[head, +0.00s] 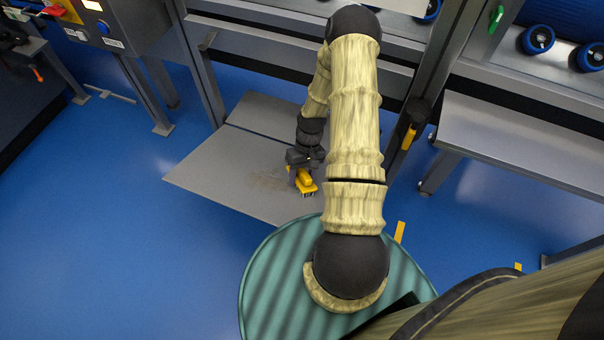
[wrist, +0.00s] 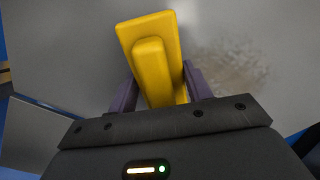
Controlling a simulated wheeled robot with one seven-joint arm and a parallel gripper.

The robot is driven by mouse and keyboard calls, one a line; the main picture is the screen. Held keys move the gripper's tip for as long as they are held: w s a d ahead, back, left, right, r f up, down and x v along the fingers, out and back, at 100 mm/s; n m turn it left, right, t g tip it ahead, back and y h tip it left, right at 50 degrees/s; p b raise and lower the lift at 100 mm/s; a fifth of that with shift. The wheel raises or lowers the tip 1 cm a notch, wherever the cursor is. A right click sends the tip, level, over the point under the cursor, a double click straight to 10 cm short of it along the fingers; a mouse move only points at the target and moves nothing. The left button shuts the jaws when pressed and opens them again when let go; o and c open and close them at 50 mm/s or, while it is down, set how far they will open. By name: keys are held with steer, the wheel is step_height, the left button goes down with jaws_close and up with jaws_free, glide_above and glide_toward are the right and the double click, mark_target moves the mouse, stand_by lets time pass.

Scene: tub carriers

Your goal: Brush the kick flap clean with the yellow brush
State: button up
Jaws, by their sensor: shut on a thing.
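The yellow brush (head: 305,182) is held in my gripper (head: 303,167), bristles down, at the right part of the kick flap (head: 215,178). The wrist view shows the yellow back and grip of the brush (wrist: 153,60) between the two fingers of my gripper (wrist: 160,85). The flap is a grey metal plate low above the blue floor. A brownish dirt patch (wrist: 232,65) lies on the flap to the right of the brush in the wrist view. In the head view the patch shows faintly just left of the brush. I cannot tell whether the bristles touch the flap.
Grey frame posts (head: 195,65) and conveyor rails stand behind the flap. A control box (head: 115,25) with a red and yellow switch is at the upper left. A grey bench-like plate (head: 520,140) is at the right. Blue floor (head: 110,230) is open at the left.

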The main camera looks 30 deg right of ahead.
steer(key=shift+f, duration=0.15)
steer(key=shift+w+a+p, duration=0.3)
steer(key=shift+w+a, duration=0.8)
steer(key=shift+w, duration=0.3)
steer(key=shift+w+a, duration=1.1)
steer(key=shift+w, duration=0.2)
steer(key=shift+w+a, duration=0.55)
steer(key=shift+w, duration=0.15)
steer(key=shift+w+a, duration=0.5)
steer(key=shift+w, duration=0.2)
